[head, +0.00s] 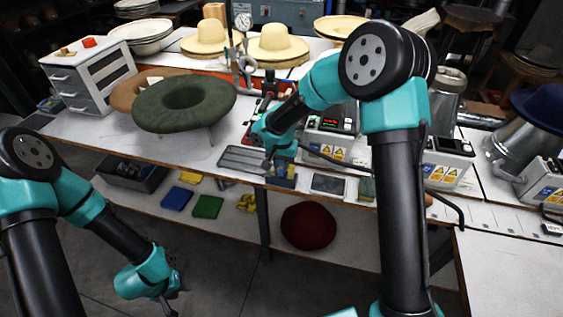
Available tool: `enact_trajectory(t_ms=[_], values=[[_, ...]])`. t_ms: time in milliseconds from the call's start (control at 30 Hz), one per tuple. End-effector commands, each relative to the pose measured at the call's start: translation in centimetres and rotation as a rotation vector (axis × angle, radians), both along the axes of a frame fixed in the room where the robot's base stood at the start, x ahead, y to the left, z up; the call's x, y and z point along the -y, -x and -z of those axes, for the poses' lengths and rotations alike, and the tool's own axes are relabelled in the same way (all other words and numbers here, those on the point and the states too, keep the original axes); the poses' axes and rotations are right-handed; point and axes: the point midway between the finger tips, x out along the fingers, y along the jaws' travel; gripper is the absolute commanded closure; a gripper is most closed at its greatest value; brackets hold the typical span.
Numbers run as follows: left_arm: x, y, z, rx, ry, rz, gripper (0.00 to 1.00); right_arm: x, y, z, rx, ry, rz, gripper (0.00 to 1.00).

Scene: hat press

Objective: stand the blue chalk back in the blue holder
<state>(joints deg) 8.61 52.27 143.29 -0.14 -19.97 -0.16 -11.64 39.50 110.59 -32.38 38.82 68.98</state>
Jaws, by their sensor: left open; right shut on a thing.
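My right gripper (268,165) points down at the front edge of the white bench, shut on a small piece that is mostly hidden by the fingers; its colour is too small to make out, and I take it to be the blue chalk. A small dark bluish block (282,182), which looks like the blue holder, sits just right of and below the fingertips, with yellowish bits at its top. I cannot tell whether the held piece touches it. My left gripper (172,299) is open and empty, low over the floor in front of the bench.
A grey slotted tray (240,160) lies left of the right gripper, and a flat grey pad (328,184) lies to its right. A control box with a red display (333,127) stands behind. A large green hat (184,103) is at the left. The lower shelf holds a red hat (308,226).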

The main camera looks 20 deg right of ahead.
Motion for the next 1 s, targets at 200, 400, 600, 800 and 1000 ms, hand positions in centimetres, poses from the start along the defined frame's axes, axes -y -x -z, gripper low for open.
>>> enact_trajectory(t_ms=[200, 400, 600, 800, 1000], values=[[0.0, 0.0, 0.0, 0.000, 0.000, 0.000, 0.57, 0.0, 0.0, 0.4, 0.000, 0.000, 0.000, 1.00], [0.0, 0.0, 0.0, 0.000, 0.000, 0.000, 0.57, 0.0, 0.0, 0.7, 0.000, 0.000, 0.000, 1.00], [0.0, 0.0, 0.0, 0.000, 0.000, 0.000, 0.57, 0.0, 0.0, 1.0, 0.000, -0.001, 0.001, 1.00], [0.0, 0.0, 0.0, 0.000, 0.000, 0.000, 0.57, 0.0, 0.0, 1.3, 0.001, -0.001, 0.001, 1.00], [0.0, 0.0, 0.0, 0.000, 0.000, 0.000, 0.57, 0.0, 0.0, 1.6, -0.001, -0.001, 0.001, 1.00]])
